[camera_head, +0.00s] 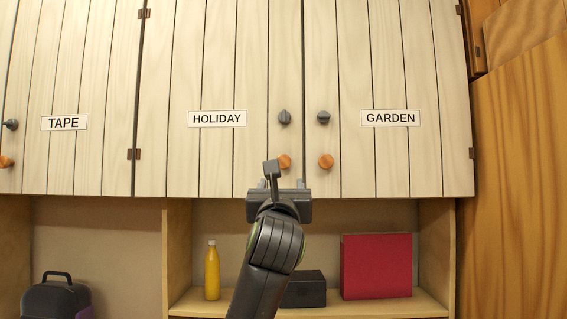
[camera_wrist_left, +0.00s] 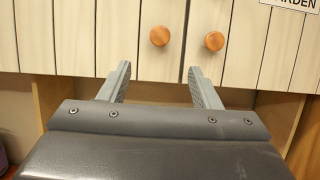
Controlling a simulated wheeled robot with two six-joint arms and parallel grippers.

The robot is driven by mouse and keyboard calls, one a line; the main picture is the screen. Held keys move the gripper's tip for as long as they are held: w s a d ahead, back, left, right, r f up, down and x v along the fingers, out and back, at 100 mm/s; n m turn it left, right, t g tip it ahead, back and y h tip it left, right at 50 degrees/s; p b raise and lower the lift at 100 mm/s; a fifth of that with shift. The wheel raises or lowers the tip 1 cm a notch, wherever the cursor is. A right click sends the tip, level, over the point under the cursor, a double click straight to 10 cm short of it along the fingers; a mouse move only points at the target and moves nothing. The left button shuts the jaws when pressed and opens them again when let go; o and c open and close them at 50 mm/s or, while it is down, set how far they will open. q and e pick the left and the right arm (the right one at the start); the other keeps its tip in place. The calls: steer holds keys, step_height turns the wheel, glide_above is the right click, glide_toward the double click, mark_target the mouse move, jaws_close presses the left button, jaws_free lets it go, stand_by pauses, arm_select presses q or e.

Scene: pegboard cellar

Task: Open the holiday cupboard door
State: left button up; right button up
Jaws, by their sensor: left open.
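The holiday cupboard door (camera_head: 217,75) is pale planked wood, shut, with a HOLIDAY label. Near its right edge are a grey turn-knob (camera_head: 284,117), standing upright, and a round orange wooden knob (camera_head: 284,161) below it. The orange knob also shows in the left wrist view (camera_wrist_left: 160,36). My left gripper (camera_head: 281,184) is open and empty, just below the orange knob in the head view. In the left wrist view its fingertips (camera_wrist_left: 159,69) spread either side of the knob's line, apart from it. My right gripper is not in view.
The garden door (camera_head: 385,70) adjoins on the right, with its own grey knob (camera_head: 323,117) and orange knob (camera_head: 326,161). The tape door (camera_head: 70,60) is left. Below, a shelf holds a yellow bottle (camera_head: 212,272), dark box (camera_head: 305,290) and red box (camera_head: 376,266).

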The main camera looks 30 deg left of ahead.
mark_target(284, 163)
arm_select(q)
steer(key=p+x, duration=0.5)
steer(key=x, duration=0.8)
steer(key=shift+w, duration=0.1)
steer(key=shift+w+a+r, duration=0.1)
steer(key=shift+w+a, duration=0.2)
steer(key=shift+w, duration=0.15)
jaws_close()
